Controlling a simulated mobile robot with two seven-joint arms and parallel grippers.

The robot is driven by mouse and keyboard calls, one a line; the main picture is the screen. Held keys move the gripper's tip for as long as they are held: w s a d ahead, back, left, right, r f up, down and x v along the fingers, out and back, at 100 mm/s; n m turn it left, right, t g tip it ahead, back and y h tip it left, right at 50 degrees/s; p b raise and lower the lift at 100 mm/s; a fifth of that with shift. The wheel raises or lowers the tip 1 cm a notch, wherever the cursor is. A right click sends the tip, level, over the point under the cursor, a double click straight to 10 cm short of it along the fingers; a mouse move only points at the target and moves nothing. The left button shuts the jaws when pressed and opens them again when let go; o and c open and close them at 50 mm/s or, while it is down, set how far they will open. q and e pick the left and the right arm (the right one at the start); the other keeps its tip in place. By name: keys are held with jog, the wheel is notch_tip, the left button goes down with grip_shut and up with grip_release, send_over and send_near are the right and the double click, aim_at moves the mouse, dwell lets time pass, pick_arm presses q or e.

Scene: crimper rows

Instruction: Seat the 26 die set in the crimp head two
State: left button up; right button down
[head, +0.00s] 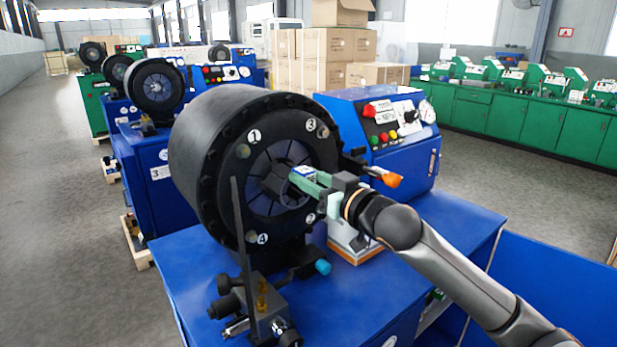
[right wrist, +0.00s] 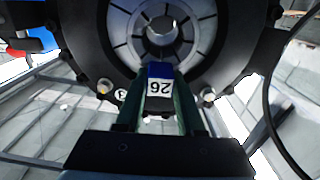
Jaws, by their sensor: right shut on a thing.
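The crimp head (head: 262,165) is a large black drum on a blue machine, with numbers around its face and a segmented grey ring inside; its bore also shows in the right wrist view (right wrist: 162,30). My right gripper (head: 303,178) is shut on the 26 die set (right wrist: 158,88), which has a blue and white label reading 26, upside down in the right wrist view. The die set is held at the face of the crimp head, near its centre. Whether it touches the ring cannot be told. My left gripper is not in view.
A control box (head: 385,130) with buttons and a gauge stands behind the head. A white and orange block (head: 352,247) lies beneath my right gripper. A valve fitting (head: 262,315) and upright black bar stand in front. More crimp machines (head: 150,85) stand at left.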

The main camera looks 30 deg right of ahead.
aim_at(289, 166)
jog(key=shift+w+r+p, duration=0.25)
jog(key=shift+w+p, duration=0.2)
jog(key=shift+w, duration=0.25)
jog(key=shift+w+r+p, duration=0.25)
jog(key=shift+w+p, duration=0.2)
jog(key=shift+w, duration=0.2)
jog(key=shift+w+a+p, duration=0.15)
jog(key=shift+w+p, duration=0.35)
jog(key=shift+w, duration=0.45)
jog(key=shift+w+a+p, duration=0.1)
jog(key=shift+w+p, duration=0.4)
jog(key=shift+w, duration=0.4)
jog(key=c, duration=0.9)
grip_release()
jog(key=shift+c, duration=0.2)
jog(key=o, duration=0.4)
jog(key=shift+f, duration=0.2)
jog(key=shift+o, duration=0.5)
jog(key=shift+f, duration=0.6)
jog(key=shift+s+d+r+b, duration=0.15)
jog(key=shift+s+b, duration=0.4)
jog(key=shift+s, duration=1.55)
jog(key=shift+s+d+r+b, duration=0.15)
jog(key=shift+s+b, duration=0.4)
jog(key=shift+s, duration=1.55)
jog(key=shift+s+d+r+b, duration=0.15)
jog(key=shift+s+b, duration=0.4)
jog(key=shift+s, duration=1.55)
jog(key=shift+f, duration=0.1)
